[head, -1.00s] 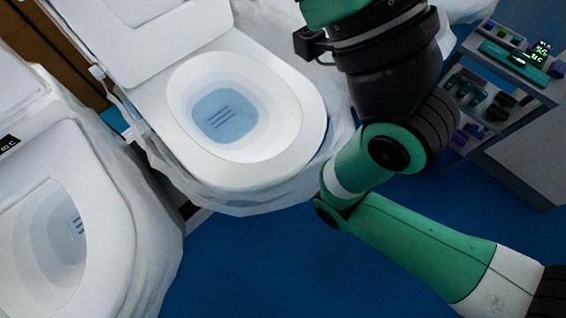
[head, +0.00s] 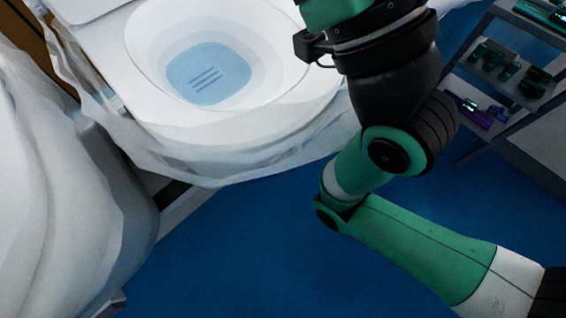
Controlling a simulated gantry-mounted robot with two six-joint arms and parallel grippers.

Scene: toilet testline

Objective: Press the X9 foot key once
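An open white toilet (head: 230,122) stands at the upper middle of the head view, wrapped in clear plastic film, with pale blue water in its bowl. I cannot see any foot key, and no X9 label shows. A green and black arm of mine comes in from the right, bent in front of the toilet's right side. Its gripper is not clearly visible. My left gripper is not in view.
A second toilet wrapped in plastic (head: 70,190) stands at the left edge. A grey shelf cart (head: 512,80) with small bottles and devices stands at the upper right. Blue floor (head: 270,255) is clear in front of the toilets.

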